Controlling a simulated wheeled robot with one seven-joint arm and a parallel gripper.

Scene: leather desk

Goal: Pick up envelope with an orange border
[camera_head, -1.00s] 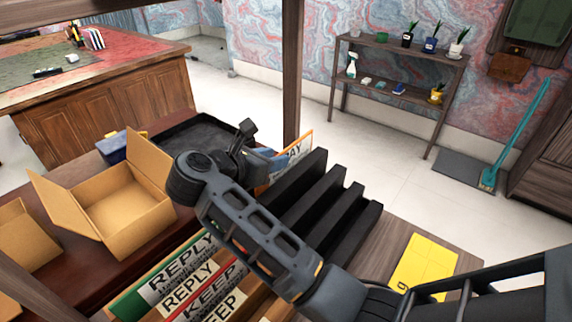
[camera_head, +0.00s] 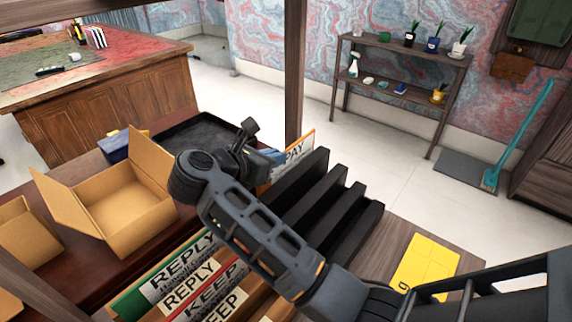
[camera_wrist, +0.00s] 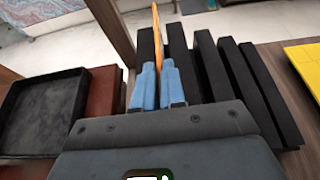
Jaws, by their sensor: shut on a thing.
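The orange-bordered envelope (camera_head: 296,160) stands upright beside the left end of the black sorter, its visible part reading "PAY". In the wrist view the envelope (camera_wrist: 157,30) shows edge-on as a thin orange strip between the two blue fingers. My gripper (camera_wrist: 158,68) is shut on it. In the head view my gripper (camera_head: 272,156) is partly hidden behind my wrist, and the envelope's lower part is hidden too. I cannot tell whether its lower edge still touches anything.
The black slotted sorter (camera_head: 338,205) stands just right of the envelope. A dark tray (camera_head: 185,135) and an open cardboard box (camera_head: 125,205) lie to the left. Labelled folders (camera_head: 180,275) are in front. A wooden post (camera_head: 294,75) rises behind. A yellow envelope (camera_head: 427,262) lies right.

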